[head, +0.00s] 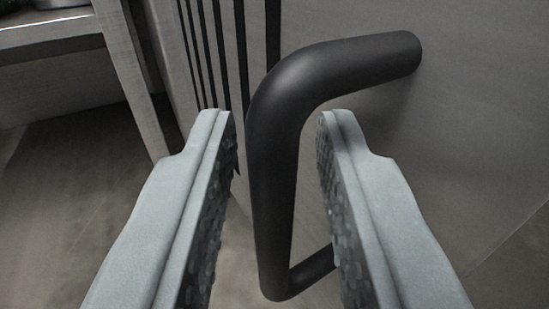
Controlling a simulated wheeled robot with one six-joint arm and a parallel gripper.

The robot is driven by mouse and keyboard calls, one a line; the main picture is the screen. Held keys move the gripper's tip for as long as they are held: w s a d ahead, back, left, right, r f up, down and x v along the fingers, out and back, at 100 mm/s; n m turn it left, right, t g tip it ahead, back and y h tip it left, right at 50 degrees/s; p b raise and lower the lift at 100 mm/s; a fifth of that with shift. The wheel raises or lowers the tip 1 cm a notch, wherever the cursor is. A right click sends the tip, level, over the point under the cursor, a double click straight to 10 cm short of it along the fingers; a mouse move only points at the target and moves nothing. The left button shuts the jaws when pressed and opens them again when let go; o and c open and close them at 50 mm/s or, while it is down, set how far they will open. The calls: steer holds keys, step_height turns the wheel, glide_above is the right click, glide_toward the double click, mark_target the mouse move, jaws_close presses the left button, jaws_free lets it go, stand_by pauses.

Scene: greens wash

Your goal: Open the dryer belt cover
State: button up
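A black bent-bar handle (275,160) stands out from a grey panel (440,140), which looks like the dryer belt cover. The handle's upper leg meets the panel at upper right, and its lower leg shows between my fingers near the bottom. My gripper (277,118) is open, with one finger on each side of the handle's long bar. Gaps show between the bar and both fingertips, the left one narrower. Part of the lower leg is hidden behind the right finger. The panel's hinge side cannot be made out.
Dark vertical slots (230,60) run down the panel left of the handle. At upper left, a metal table (50,28) with a leg (135,75) stands close by, with part of a round metal vessel on it. Bare floor (60,200) lies at left.

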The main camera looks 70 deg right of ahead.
steer(key=shift+a, duration=0.15)
steer(key=v, duration=1.7)
steer(key=shift+s+a, duration=0.1)
